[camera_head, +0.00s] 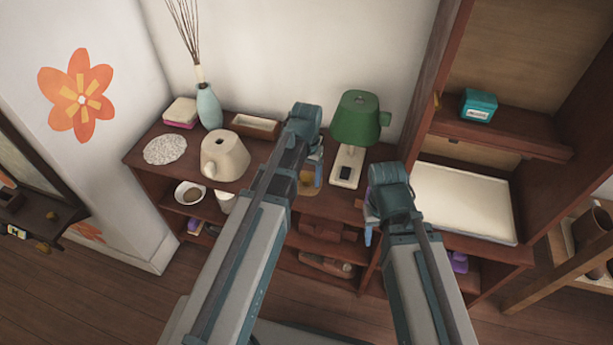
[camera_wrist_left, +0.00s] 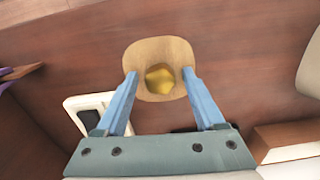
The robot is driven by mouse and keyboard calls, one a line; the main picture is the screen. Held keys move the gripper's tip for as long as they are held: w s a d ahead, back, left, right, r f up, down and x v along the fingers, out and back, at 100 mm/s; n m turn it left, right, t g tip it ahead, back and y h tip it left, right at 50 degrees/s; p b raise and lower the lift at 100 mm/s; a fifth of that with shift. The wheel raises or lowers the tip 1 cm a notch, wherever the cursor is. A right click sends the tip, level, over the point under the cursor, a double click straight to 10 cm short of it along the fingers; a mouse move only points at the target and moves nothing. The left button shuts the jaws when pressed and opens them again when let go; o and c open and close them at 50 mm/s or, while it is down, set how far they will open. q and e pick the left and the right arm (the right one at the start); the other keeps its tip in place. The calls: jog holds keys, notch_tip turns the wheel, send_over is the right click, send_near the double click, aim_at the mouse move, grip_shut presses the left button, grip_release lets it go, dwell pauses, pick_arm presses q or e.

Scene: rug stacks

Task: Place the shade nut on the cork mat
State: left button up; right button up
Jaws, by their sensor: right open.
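The shade nut is a small golden piece (camera_wrist_left: 159,78) lying on the tan, rounded cork mat (camera_wrist_left: 175,51) in the left wrist view. My left gripper (camera_wrist_left: 160,73) is open, its blue fingers over the mat on either side of the nut with gaps between. In the head view, my left gripper (camera_head: 318,172) is in front of the lamp and the mat (camera_head: 307,190) is mostly hidden by the arm. The lamp has a green shade (camera_head: 355,118) and a pale base (camera_head: 346,168). My right gripper (camera_head: 368,236) is open at the shelf's front, right of the lamp.
A cream shade-like object (camera_head: 226,160), a wooden tray (camera_head: 254,126), a blue vase (camera_head: 208,106) and a lacy round mat (camera_head: 165,149) stand left on the shelf top. A white tray (camera_head: 463,204) lies at the right. The lamp base (camera_wrist_left: 82,106) is close to my left gripper.

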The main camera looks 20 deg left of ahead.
aim_at(306, 177)
pick_arm(q)
jog(key=shift+r, duration=0.1)
pick_arm(e)
jog(key=shift+r, duration=0.1)
pick_arm(q)
notch_tip(306, 177, up, 12)
jog(key=p, duration=1.2)
jog(key=s+d+m+y, duration=0.1)
jog(key=s+d+m, duration=0.1)
jog(key=s+d, duration=0.8)
jog(key=s, duration=0.4)
jog(key=shift+s+d+m, duration=0.15)
jog(key=shift+d+m, duration=0.1)
jog(key=shift+m, duration=0.15)
pick_arm(e)
notch_tip(306, 177, up, 12)
pick_arm(q)
jog(key=shift+r, duration=0.15)
pick_arm(e)
jog(key=shift+r, duration=0.1)
